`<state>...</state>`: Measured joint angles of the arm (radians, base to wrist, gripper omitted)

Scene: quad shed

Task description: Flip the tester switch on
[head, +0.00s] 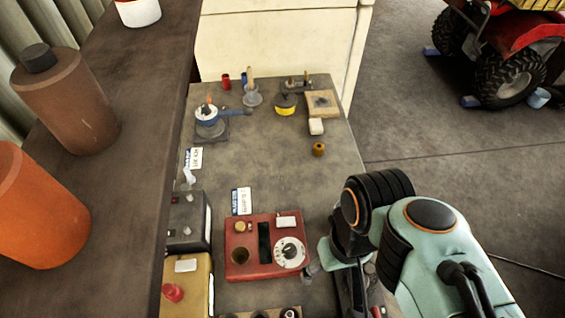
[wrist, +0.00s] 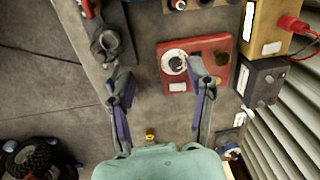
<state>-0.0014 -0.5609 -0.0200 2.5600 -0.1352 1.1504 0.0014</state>
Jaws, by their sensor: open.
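A red box (head: 264,268) with a white dial (head: 290,252), a dark slot, a brass-coloured knob and a white label lies on the bench; it also shows in the wrist view (wrist: 220,44). Left of it is a dark grey box (head: 186,236) with a pale lever (head: 188,177) at its far end; the lever also shows in the wrist view (wrist: 249,112). I cannot tell which part is the tester switch. My gripper (wrist: 160,84) is open and empty. In the wrist view its right finger overlaps the red box's edge; contact cannot be told. The arm mostly hides the gripper in the head view.
A yellow box (head: 199,284) with a red knob stands at the near left. Large canisters (head: 68,100) stand left.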

